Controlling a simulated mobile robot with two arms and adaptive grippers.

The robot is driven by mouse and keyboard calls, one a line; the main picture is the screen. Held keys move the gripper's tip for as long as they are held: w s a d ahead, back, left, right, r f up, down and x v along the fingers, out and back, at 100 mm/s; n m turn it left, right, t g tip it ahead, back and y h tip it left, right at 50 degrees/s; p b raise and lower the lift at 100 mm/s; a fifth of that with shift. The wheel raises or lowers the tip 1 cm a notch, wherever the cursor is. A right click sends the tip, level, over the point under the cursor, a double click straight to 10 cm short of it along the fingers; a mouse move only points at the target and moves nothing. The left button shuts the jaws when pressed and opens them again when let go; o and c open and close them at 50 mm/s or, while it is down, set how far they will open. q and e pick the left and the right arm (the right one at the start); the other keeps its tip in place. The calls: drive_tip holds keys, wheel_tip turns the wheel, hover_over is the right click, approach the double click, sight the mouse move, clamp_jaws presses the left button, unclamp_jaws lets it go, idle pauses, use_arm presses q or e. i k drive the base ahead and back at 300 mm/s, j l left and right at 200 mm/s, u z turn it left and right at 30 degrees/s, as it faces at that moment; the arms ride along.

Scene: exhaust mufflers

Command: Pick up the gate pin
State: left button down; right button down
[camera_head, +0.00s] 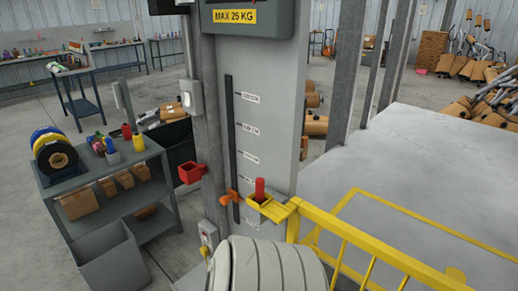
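The gate pin appears to be the red upright cylinder (260,188) standing in a yellow bracket (272,208) at the end of the yellow gate railing (350,232). Its lower part is hidden inside the bracket. Neither of my grippers shows in this view, so I cannot tell where they are relative to the pin.
A red open holder (191,173) sits on the grey post left of the pin. An orange pointer (231,197) is beside the slotted scale panel (262,120). A grey shelf cart (130,190) stands at left; a pale floor area (420,160) lies at right.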

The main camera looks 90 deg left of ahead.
sight(260, 182)
drive_tip(key=u, duration=2.7)
